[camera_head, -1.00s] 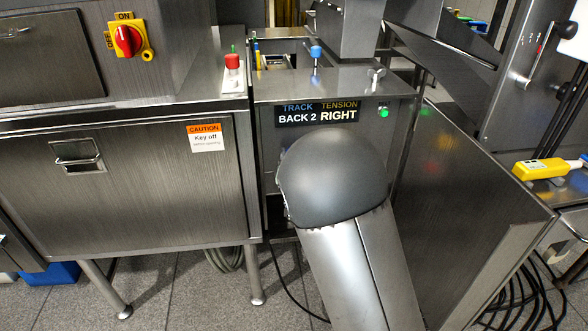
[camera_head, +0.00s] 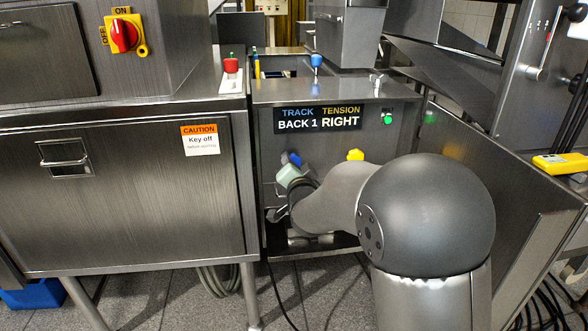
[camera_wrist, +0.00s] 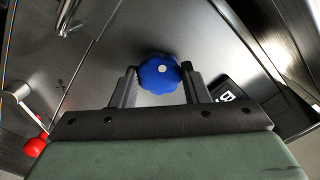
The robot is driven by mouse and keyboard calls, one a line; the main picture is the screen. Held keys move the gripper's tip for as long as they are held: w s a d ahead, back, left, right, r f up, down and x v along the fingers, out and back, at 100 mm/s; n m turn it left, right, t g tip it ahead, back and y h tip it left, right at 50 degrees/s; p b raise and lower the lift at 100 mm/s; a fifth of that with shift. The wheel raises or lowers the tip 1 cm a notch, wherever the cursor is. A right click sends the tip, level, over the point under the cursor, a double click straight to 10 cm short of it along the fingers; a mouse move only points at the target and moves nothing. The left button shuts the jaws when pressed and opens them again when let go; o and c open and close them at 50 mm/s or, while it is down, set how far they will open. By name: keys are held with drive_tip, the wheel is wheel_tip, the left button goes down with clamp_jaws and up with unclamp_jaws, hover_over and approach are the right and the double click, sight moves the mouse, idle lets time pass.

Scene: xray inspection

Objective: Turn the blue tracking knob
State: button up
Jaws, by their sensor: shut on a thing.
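The blue tracking knob (camera_head: 295,159) is on the front of the metal cabinet, below the left part of the display. In the wrist view the lobed knob (camera_wrist: 157,76) with a white centre dot sits between the two fingers of my gripper (camera_wrist: 159,70). The fingers are shut on its sides. In the head view my gripper (camera_head: 291,168) is at the knob, and my wrist and arm partly hide the area. The display (camera_head: 303,119) reads "TRACK TENSION BACK 1 RIGHT".
A yellow knob (camera_head: 355,155) sits right of the blue one, close above my arm. A green button (camera_head: 388,119) is further right. A large steel cabinet door (camera_head: 130,195) stands at left, and a slanted metal panel (camera_head: 500,200) bounds the right side.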

drive_tip(key=o, duration=1)
drive_tip(key=p+v, duration=0.2)
drive_tip(key=v, duration=1.5)
drive_tip(key=shift+s, duration=0.25)
